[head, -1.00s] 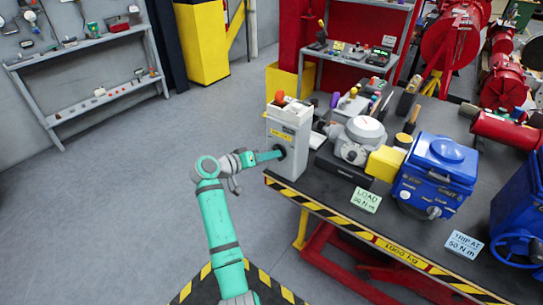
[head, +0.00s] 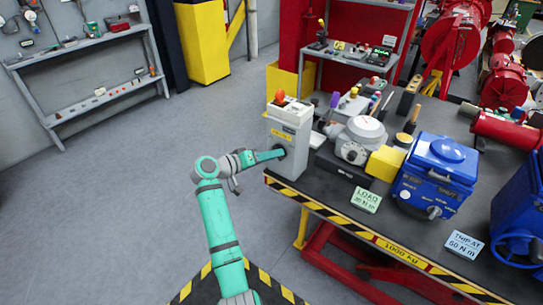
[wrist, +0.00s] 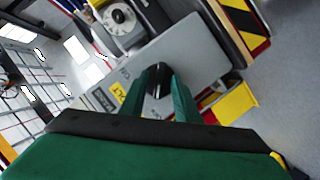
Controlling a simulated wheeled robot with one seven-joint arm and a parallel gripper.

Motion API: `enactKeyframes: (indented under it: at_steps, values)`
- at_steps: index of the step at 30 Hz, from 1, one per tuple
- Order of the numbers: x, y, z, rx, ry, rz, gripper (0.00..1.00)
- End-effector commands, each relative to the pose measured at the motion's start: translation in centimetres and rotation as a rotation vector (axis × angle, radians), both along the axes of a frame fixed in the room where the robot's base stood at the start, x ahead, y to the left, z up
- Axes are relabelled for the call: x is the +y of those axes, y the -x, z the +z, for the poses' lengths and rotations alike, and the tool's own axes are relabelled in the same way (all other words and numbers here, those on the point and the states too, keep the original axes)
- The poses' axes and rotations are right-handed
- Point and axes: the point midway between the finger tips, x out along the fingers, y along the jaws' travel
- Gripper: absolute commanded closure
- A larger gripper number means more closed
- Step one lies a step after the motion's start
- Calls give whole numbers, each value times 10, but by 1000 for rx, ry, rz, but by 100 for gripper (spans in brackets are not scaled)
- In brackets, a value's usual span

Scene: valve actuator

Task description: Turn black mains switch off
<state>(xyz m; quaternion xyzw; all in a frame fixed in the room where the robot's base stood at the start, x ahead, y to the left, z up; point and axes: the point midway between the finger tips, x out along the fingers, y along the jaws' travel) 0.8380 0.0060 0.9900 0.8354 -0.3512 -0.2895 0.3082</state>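The grey mains switch box (head: 289,138) stands upright at the near left corner of the workbench. In the wrist view its grey front face (wrist: 185,50) carries a yellow label and the black mains switch (wrist: 157,78), a dark rotary knob. My gripper (head: 278,153) reaches the box's left-facing side from the left. In the wrist view my gripper's two green fingers (wrist: 160,85) lie on either side of the black switch, with no clear gap to it. In the head view the switch is hidden by my gripper.
An orange-red button (head: 280,97) tops the box. To its right on the dark bench (head: 330,199) are a grey actuator (head: 357,141), a yellow block (head: 385,163) and a blue unit (head: 436,176). A "LOAD" card (head: 366,200) lies in front. The floor at left is clear.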

Motion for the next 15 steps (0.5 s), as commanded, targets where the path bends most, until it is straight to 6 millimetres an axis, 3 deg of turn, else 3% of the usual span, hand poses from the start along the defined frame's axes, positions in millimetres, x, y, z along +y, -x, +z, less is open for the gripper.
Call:
enactKeyframes:
  at_steps: [5, 15]
  values:
    - [5, 3, 2, -1, 0, 2, 71]
    - [47, 37, 17, -1, 0, 0, 71]
